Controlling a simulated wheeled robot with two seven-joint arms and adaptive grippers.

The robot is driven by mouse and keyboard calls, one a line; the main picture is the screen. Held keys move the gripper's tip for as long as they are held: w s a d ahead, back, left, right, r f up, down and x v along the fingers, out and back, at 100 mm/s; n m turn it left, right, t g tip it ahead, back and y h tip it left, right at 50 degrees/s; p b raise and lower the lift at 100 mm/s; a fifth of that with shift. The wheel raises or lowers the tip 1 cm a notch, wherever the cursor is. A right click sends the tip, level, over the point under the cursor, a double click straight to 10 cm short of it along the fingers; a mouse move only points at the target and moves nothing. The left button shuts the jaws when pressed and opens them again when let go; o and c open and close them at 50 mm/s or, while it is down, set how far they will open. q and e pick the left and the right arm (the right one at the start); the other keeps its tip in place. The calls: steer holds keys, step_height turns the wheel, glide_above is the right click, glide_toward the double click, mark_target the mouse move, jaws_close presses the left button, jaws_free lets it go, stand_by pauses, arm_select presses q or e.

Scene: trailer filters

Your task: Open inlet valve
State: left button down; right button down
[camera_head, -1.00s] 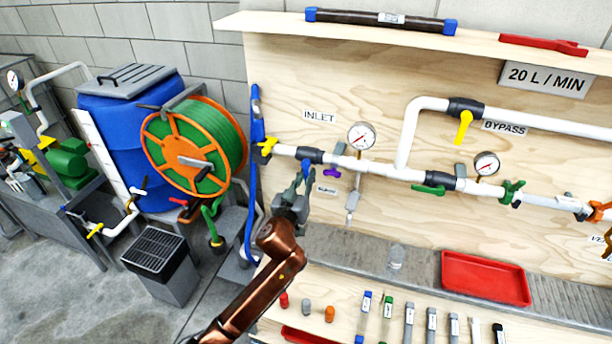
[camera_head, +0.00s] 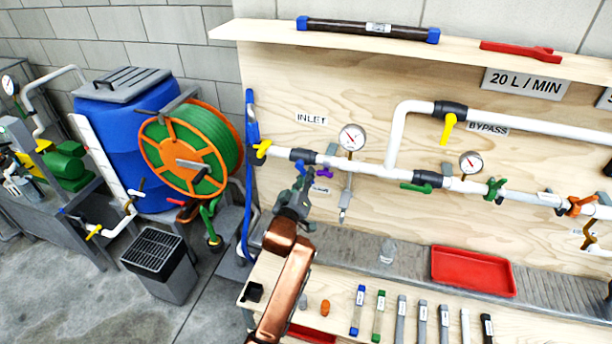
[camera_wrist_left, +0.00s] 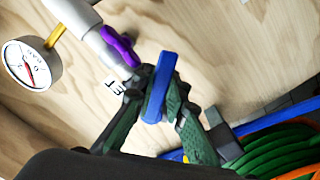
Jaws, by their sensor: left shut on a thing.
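The inlet valve (camera_head: 303,155) is a black body on the white pipe, below the INLET label (camera_head: 311,119). Its blue handle (camera_head: 300,169) hangs down from the body, partly hidden by my fingers. My left gripper (camera_head: 298,184) reaches up to it from below. In the left wrist view, the blue handle (camera_wrist_left: 159,85) sits between the two green and dark fingers of my left gripper (camera_wrist_left: 160,100), which are shut on it. The valve body itself is not clearly visible there. My right gripper is not in view.
A small purple handle (camera_head: 323,173) is just right of my fingers. A gauge (camera_head: 351,138) stands above the pipe. A yellow handle (camera_head: 262,149) is on the pipe's left end. A green hose reel (camera_head: 205,145) stands left. A red tray (camera_head: 473,270) lies on the bench.

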arm_select(q)
steer(key=c, duration=1.9)
jaws_free()
steer(key=v, duration=0.8)
